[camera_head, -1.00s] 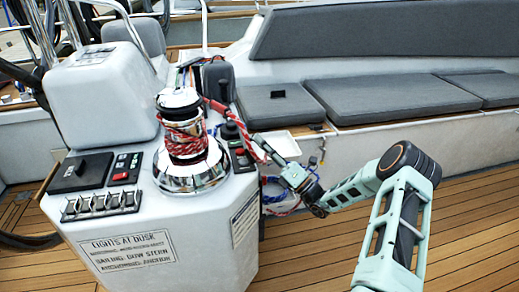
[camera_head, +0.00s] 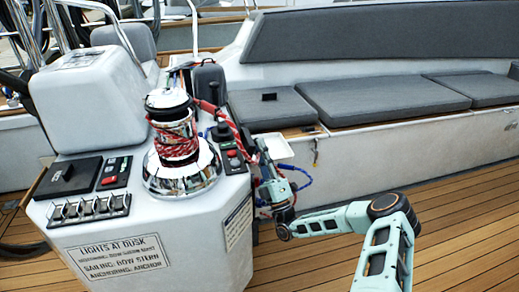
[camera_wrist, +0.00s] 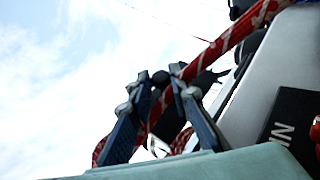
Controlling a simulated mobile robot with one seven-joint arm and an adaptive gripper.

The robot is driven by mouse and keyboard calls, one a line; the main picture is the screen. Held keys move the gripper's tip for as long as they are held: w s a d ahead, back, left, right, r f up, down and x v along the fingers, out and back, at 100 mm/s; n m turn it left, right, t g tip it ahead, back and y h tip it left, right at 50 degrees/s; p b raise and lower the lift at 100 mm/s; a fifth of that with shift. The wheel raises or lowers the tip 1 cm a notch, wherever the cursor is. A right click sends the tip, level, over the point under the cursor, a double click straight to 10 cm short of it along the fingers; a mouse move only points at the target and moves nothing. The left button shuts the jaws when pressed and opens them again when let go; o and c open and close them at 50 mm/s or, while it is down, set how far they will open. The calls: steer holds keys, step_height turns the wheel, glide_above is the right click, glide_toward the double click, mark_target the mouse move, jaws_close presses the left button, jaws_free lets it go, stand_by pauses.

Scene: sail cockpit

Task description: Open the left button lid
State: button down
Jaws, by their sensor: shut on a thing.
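My gripper (camera_head: 262,150) is at the right edge of the white console, beside the red and white rope (camera_head: 232,126). In the wrist view, its two blue fingers (camera_wrist: 164,82) stand a little apart, with the rope (camera_wrist: 235,33) running down between or just behind them. They seem shut on the rope, though dark shapes behind blur the contact. A small black upright part (camera_head: 221,131), perhaps a button lid, and a red button (camera_head: 232,153) sit on the console left of my gripper.
A chrome winch (camera_head: 178,165) wrapped in rope stands on the console (camera_head: 190,240). Several switches (camera_head: 90,208) and another red button panel (camera_head: 115,173) are at its left. A white tray (camera_head: 276,147) is behind my gripper. Bench cushions (camera_head: 380,98) line the back. The wooden deck (camera_head: 460,220) is open at the right.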

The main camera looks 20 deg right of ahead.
stand_by(0.4)
steer(key=c, duration=1.8)
jaws_free()
steer(key=v, duration=1.2)
steer(key=shift+a+f, duration=0.1)
steer(key=shift+f, duration=0.05)
